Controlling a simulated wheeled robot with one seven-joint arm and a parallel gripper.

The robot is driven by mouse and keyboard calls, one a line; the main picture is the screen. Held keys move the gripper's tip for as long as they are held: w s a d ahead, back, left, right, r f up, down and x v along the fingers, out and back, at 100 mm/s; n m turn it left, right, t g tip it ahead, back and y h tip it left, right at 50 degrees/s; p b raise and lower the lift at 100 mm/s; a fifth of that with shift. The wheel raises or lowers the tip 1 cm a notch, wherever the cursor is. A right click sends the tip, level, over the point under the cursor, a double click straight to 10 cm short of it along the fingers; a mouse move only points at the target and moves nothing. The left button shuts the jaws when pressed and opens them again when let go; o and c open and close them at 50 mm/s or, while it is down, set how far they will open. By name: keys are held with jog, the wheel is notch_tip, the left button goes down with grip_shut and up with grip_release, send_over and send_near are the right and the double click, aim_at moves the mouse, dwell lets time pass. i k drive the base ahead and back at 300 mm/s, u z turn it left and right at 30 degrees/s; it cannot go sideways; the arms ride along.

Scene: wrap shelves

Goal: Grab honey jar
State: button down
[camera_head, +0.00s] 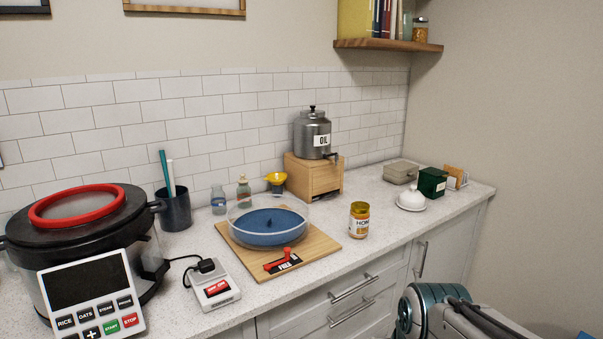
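The honey jar (359,220) stands upright on the countertop (386,233), right of the wooden board (326,249). It is a small jar with a golden lid and a pale label reading "HON". Part of my arm shows at the bottom right, below and to the right of the jar and in front of the counter. My gripper's fingers are not visible, and nothing is seen touching the jar.
A glass bowl (268,222) with blue contents sits on the board. A white butter dish (412,199) and green box (432,182) stand to the right. Counter around the jar's front and right is clear.

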aim_at(359, 224)
jog(key=z, duration=0.35)
jog(key=i, duration=0.95)
jog(key=u, duration=0.1)
